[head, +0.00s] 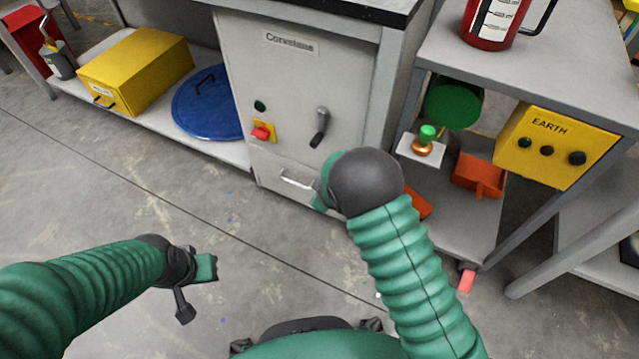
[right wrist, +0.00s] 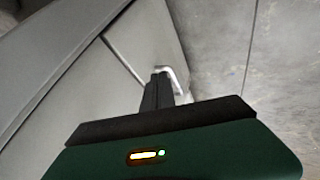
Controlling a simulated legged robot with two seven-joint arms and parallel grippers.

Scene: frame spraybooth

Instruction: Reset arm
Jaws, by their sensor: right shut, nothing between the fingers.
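My right arm reaches forward in the head view, and its dark wrist hides most of the right gripper (head: 322,192). In the right wrist view the right gripper (right wrist: 159,78) has its dark fingers together with nothing between them. The fingertips appear close to a pale metal handle (right wrist: 175,80) on a grey panel; I cannot tell if they touch. In the head view this drawer handle (head: 297,181) is low on the grey cabinet, left of my right wrist. My left gripper (head: 197,287) hangs over the floor at lower left, away from objects; its jaw gap is unclear.
The grey cabinet (head: 290,85) has a lever (head: 320,127) and a red knob on yellow (head: 262,132). A yellow box (head: 135,70) and blue lid (head: 208,105) lie on the low left shelf. A metal table (head: 540,60) stands right. Floor between my arms is clear.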

